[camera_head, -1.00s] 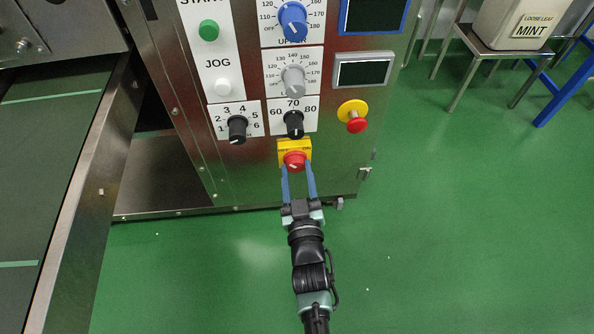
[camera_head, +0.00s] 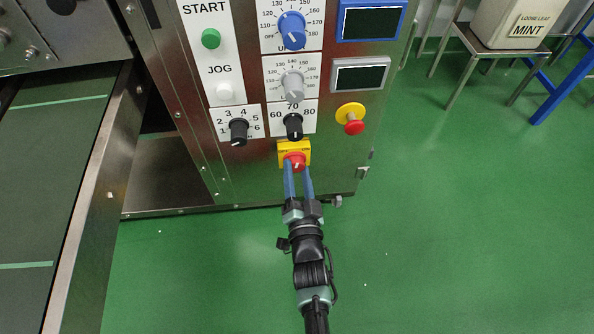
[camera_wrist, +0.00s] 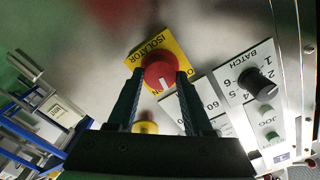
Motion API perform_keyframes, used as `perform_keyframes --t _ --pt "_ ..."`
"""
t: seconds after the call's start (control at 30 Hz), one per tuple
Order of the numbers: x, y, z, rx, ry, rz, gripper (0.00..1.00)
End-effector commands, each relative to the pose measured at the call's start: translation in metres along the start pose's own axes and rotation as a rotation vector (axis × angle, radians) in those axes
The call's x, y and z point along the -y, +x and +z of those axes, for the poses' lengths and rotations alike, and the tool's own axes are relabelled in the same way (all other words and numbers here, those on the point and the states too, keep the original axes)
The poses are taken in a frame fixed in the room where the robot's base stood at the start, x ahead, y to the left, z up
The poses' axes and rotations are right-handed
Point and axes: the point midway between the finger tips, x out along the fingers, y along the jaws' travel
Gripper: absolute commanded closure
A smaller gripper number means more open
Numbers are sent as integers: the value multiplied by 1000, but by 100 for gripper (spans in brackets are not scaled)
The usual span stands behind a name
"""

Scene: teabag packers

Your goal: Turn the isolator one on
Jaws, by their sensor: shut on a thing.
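The isolator is a red round knob (camera_head: 295,160) with a white mark, on a yellow plate (camera_head: 284,146) low on the steel machine panel. In the wrist view the plate (camera_wrist: 179,54) reads "ISOLATOR", and the knob (camera_wrist: 158,70) sits between my fingertips. The white mark looks nearly upright in the head view; part of the plate's ON/OFF lettering is covered or too small to read. My gripper (camera_head: 297,167) reaches it from below in the head view, its two blue fingers shut on the knob, one on each side.
Just above are a black 60-70-80 dial (camera_head: 293,126) and a black batch dial (camera_head: 239,131). A red stop button on a yellow base (camera_head: 350,113) is to the right. A conveyor (camera_head: 60,180) runs along the left.

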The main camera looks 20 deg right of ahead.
Motion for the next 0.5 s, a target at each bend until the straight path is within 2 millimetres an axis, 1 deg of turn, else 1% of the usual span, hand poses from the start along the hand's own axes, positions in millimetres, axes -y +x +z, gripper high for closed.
perform_keyframes --t 0.2,0.5 --pt "0 0 0 0 203 0 100" --pt "-1 0 0 0 439 0 100"
